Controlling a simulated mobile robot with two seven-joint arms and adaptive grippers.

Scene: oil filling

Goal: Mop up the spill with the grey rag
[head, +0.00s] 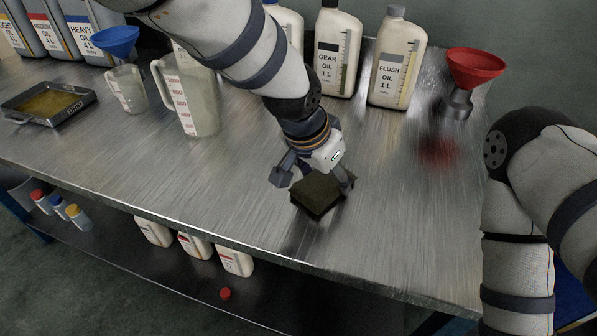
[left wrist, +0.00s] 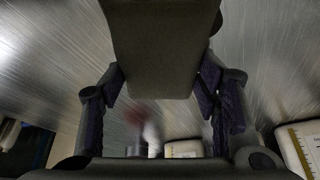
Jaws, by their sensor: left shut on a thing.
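The grey rag (head: 320,197) is a dark, blocky pad above the middle of the metal bench, near its front edge. My left gripper (head: 313,178) is shut on it from above. In the left wrist view the rag (left wrist: 155,50) sits between both fingers and fills the upper middle. I cannot tell whether it touches the bench. No spill stands out clearly. Dark streaks below the rag may be its reflection, and a reddish blur on the bench looks like the red funnel's reflection. My right arm shows at the right, but its gripper is out of view.
Gear oil (head: 339,55) and flush oil (head: 397,65) bottles stand behind the gripper, with a red funnel (head: 475,68) to their right. Clear jugs (head: 188,97), a blue funnel (head: 115,40) and an oil tray (head: 85,97) stand left. The bench's middle front (head: 180,180) is free.

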